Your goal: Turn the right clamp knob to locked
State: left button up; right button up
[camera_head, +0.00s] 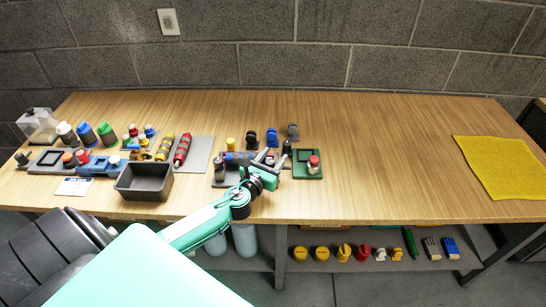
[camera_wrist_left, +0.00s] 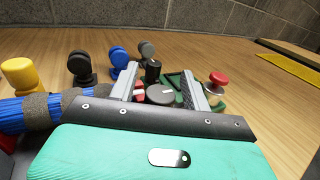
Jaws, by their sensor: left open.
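A round dark grey knob (camera_wrist_left: 160,94) with a white pointer line, which looks like the right clamp knob, sits between the two fingers of my left gripper (camera_wrist_left: 158,71) in the left wrist view. The fingers are apart, one on each side of the knob, with a gap showing. A small red and white part shows beside the knob, near the left finger. In the head view my left gripper (camera_head: 275,156) reaches over the clamp fixture, whose grey plate (camera_head: 219,182) shows at its left; the gripper hides the knob there. My right gripper is not in view.
A blue cylinder with a brown band (camera_wrist_left: 38,108) lies close left of the gripper. A black knob (camera_wrist_left: 152,70) stands just beyond it. A green block (camera_head: 308,173) with a red-topped knob (camera_head: 314,161) is close right. A black bin (camera_head: 145,181) stands left. The table's right-centre is clear.

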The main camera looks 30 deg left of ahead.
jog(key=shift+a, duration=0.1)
pick_arm(q)
jog(key=c, duration=0.9)
jog(key=shift+c, duration=0.4)
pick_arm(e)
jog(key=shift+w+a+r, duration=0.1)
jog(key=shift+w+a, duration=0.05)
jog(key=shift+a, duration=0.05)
